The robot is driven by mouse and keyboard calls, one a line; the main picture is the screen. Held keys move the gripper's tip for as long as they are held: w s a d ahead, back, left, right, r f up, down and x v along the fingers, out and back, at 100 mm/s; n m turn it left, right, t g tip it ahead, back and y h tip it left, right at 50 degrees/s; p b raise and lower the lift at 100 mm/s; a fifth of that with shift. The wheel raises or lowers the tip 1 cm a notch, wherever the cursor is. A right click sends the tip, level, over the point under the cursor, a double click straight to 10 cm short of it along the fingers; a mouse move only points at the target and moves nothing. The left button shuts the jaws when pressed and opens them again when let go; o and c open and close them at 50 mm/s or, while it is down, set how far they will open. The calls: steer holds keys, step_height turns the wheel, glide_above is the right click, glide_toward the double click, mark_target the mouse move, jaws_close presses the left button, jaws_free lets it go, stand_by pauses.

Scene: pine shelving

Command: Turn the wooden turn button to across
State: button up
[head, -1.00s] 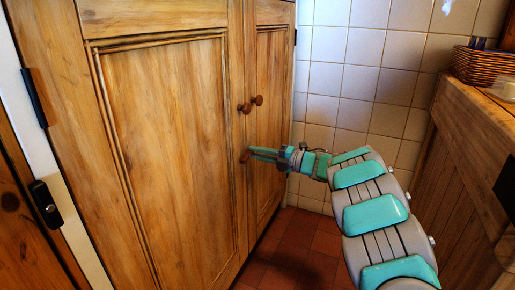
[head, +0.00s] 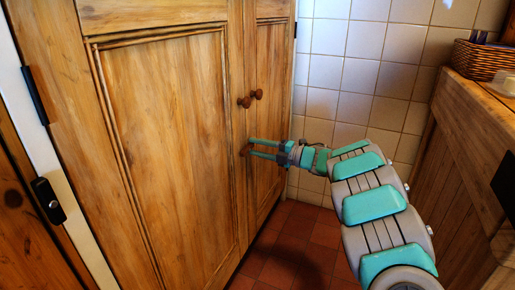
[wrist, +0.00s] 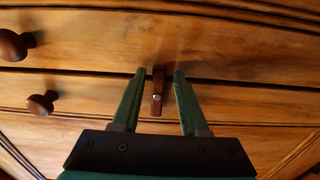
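The wooden turn button (wrist: 157,92) is a small dark brown bar with a pale screw on the cupboard front. In the wrist view it points along the fingers, and its far end lies at the dark gap between the doors. In the head view the button (head: 244,151) is small and partly hidden at the fingertips. My gripper (wrist: 159,73) is open, with one green finger on each side of the button and a narrow space showing on both sides. The gripper (head: 250,147) reaches the door front from the right in the head view. Whether the fingertips touch the wood cannot be told.
Two round wooden knobs (head: 246,102) (head: 257,94) sit on the doors above my gripper. A wooden counter (head: 462,110) with a wicker basket (head: 481,62) stands on the right. A tiled wall (head: 340,70) is behind. Red floor tiles (head: 290,245) are clear between cupboard and counter.

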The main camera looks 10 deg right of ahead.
steer(key=shift+o, duration=0.3)
steer(key=shift+d, duration=0.1)
steer(key=v, duration=0.7)
steer(key=shift+s+d, duration=0.2)
steer(key=shift+d, duration=0.05)
